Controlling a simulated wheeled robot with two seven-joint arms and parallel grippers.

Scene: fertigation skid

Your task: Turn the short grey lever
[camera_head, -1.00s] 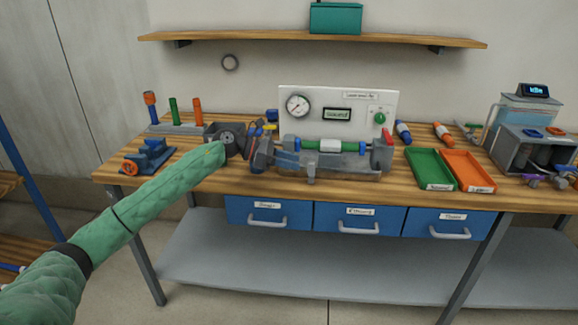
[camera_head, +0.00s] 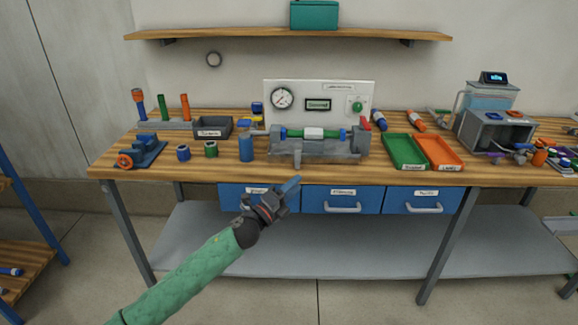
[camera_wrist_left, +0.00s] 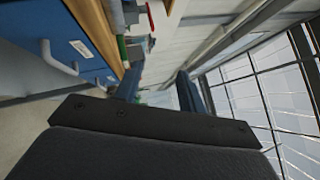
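My left gripper (camera_head: 287,190) is in front of the bench's front edge, before the left and middle blue drawers. In the left wrist view its two blue fingers (camera_wrist_left: 158,88) stand apart with nothing seen between them. A small grey upright part (camera_head: 298,157) shows at the front of the grey clamp fixture (camera_head: 330,156), above and behind the gripper. It may be the short grey lever, but it is too small to be sure. The fixture holds a green tube with a white middle (camera_head: 314,133). The gripper is apart from it. My right gripper is not in view.
A gauge panel (camera_head: 340,92) stands behind the fixture. A blue cylinder (camera_head: 246,148) and a grey bin (camera_head: 213,127) stand to its left. Green (camera_head: 404,152) and orange (camera_head: 439,153) trays lie right. A grey box with pipework (camera_head: 493,136) stands farther right. Drawer handles stick out below.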

